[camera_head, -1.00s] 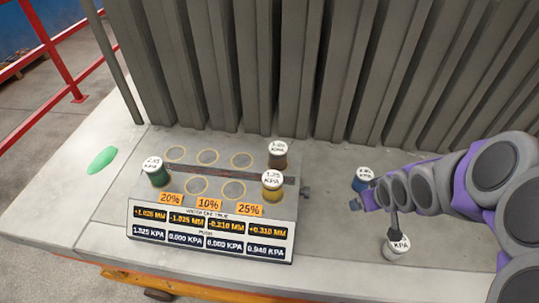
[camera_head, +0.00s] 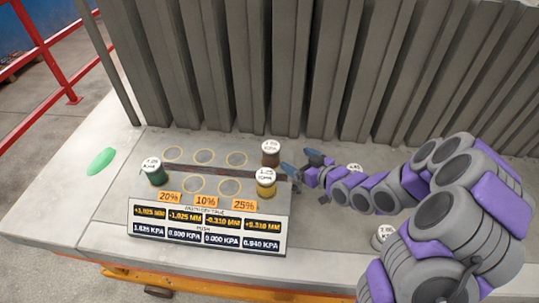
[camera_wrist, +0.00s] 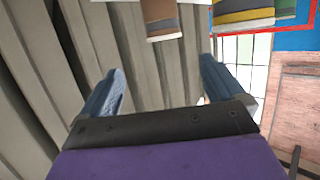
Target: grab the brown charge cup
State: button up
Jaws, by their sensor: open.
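The brown charge cup (camera_head: 271,158) stands upright with a white labelled top at the back right of the ringed plate, close to the ribbed wall. My gripper (camera_head: 297,163) is open and just right of the brown cup, apart from it, with blue fingers. In the wrist view the gripper (camera_wrist: 160,92) is spread wide with nothing between its fingers. A brown piece, likely the brown cup (camera_wrist: 163,22), shows at the top of the wrist view, beyond the fingers. A yellow cup (camera_head: 266,190) stands just in front of the brown cup.
A green cup (camera_head: 154,177) stands at the plate's left. A white-topped cup (camera_head: 383,236) is partly hidden by my arm, and another top (camera_head: 355,168) shows behind it. A display panel (camera_head: 207,226) stands in front. The ribbed wall (camera_head: 300,70) closes the back.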

aim_at(275, 148)
jog(key=b+x, duration=0.1)
jog(key=x, duration=0.9)
jog(key=shift+w+a+f, duration=0.15)
jog(key=shift+w+a, duration=0.05)
jog(key=shift+w, duration=0.05)
jog(key=shift+w+a+f, duration=0.2)
jog(key=shift+w+a, duration=0.05)
jog(key=shift+a, duration=0.2)
jog(key=shift+b+x, duration=0.6)
jog(key=shift+x, duration=1.45)
jog(key=shift+s+a, duration=0.15)
jog(key=shift+a, duration=0.05)
jog(key=shift+c, duration=0.4)
jog(key=c, duration=1.3)
jog(key=shift+r, duration=0.1)
